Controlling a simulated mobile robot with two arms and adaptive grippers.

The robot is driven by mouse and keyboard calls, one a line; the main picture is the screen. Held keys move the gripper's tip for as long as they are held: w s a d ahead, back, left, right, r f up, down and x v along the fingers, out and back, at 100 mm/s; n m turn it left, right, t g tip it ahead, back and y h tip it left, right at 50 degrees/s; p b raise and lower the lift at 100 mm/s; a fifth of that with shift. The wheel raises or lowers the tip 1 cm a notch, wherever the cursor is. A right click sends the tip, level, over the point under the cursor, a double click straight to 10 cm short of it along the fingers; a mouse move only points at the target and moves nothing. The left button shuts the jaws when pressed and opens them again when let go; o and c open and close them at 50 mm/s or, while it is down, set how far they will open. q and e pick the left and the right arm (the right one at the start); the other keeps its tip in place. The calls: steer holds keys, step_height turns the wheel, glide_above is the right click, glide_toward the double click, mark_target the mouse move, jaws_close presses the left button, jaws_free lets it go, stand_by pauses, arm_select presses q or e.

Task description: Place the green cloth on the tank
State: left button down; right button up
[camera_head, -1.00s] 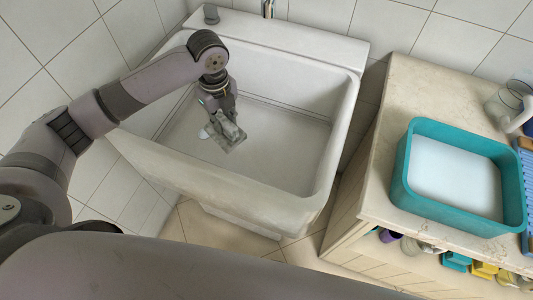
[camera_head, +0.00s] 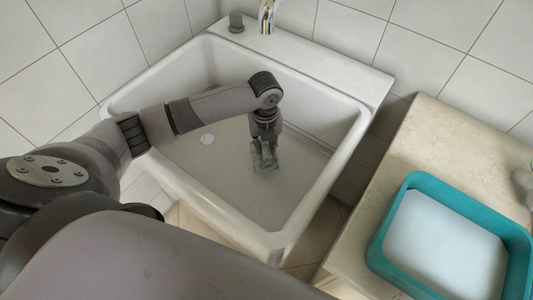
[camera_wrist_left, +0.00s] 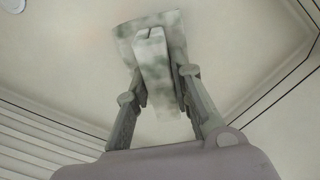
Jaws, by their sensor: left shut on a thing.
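My left gripper (camera_head: 264,158) reaches down inside the white basin (camera_head: 330,65), which may be the tank. The gripper is shut on the green cloth (camera_wrist_left: 155,52), a pale, mottled grey-green piece pinched between the fingers in the left wrist view. In the head view the cloth (camera_head: 265,168) shows only as a small pale patch at the fingertips. It is over the basin floor, right of the drain; I cannot tell if it touches the floor. My right gripper is not in view.
A chrome tap (camera_head: 267,15) and a grey knob (camera_head: 236,22) stand on the basin's back ledge. A teal tray (camera_head: 393,212) with a white inside sits on the beige counter (camera_head: 440,135) at right. A drain (camera_head: 207,139) shows. The basin's right floor is clear.

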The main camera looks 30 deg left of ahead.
arm_select(q)
steer(key=shift+f, duration=0.4)
step_height(320, 180, down, 2)
steer(key=shift+d+f, duration=0.1)
steer(key=shift+f, duration=0.4)
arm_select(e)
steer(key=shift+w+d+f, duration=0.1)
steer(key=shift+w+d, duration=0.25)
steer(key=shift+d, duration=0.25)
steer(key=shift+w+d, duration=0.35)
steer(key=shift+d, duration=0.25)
arm_select(q)
steer(key=shift+f, duration=0.15)
steer(key=c, duration=1.8)
jaws_free()
steer(key=o, duration=0.4)
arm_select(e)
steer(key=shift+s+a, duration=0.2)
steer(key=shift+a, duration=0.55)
